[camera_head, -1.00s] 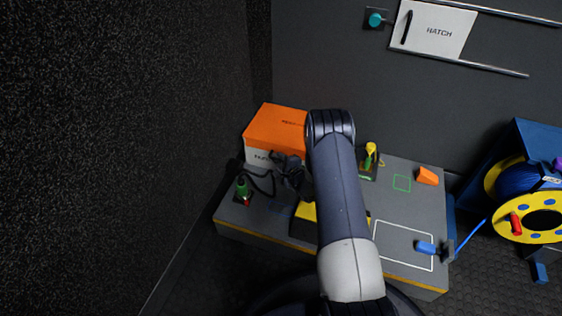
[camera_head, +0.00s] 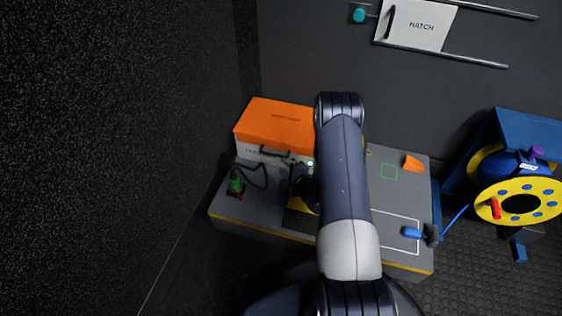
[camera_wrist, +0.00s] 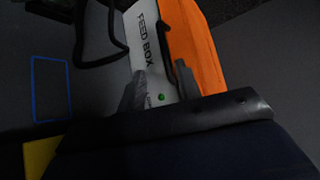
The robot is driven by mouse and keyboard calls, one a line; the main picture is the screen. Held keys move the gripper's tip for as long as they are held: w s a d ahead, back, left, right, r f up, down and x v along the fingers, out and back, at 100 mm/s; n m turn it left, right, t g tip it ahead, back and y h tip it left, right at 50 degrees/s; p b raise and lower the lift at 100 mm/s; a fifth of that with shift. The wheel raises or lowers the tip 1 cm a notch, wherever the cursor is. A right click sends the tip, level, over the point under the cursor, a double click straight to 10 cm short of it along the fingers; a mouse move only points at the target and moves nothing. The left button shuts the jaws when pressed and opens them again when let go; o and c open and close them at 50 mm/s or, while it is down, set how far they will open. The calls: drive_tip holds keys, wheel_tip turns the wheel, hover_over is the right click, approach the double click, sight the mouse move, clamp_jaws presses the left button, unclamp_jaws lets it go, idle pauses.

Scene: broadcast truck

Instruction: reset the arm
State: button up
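My arm stands upright in the middle of the head view, its elbow high over the bench. My gripper (camera_head: 303,186) is a dark shape left of the forearm, partly hidden, low over the bench beside the feed box (camera_head: 275,125). In the wrist view, my gripper's two fingers (camera_wrist: 160,82) stand apart with no held object visible between them. The white side and orange lid of the feed box (camera_wrist: 150,45) show beyond the fingers. I cannot tell whether a finger touches it.
The grey bench (camera_head: 265,217) carries a green connector (camera_head: 236,184) with a black cable, an orange wedge (camera_head: 413,163) and a blue plug (camera_head: 411,233). A yellow-and-blue cable reel (camera_head: 520,200) stands at right. A dark wall is close at left; a hatch panel (camera_head: 415,24) is behind.

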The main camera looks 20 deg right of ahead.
sight(271, 154)
idle(0.3)
drive_tip(key=b+x, duration=0.4)
drive_tip(key=x, duration=0.7)
drive_tip(key=shift+b, duration=0.4)
drive_tip(key=shift+s+d+r+p, duration=0.1)
drive_tip(key=shift+r+p, duration=0.35)
drive_tip(key=shift+r, duration=0.5)
drive_tip(key=shift+s, duration=0.15)
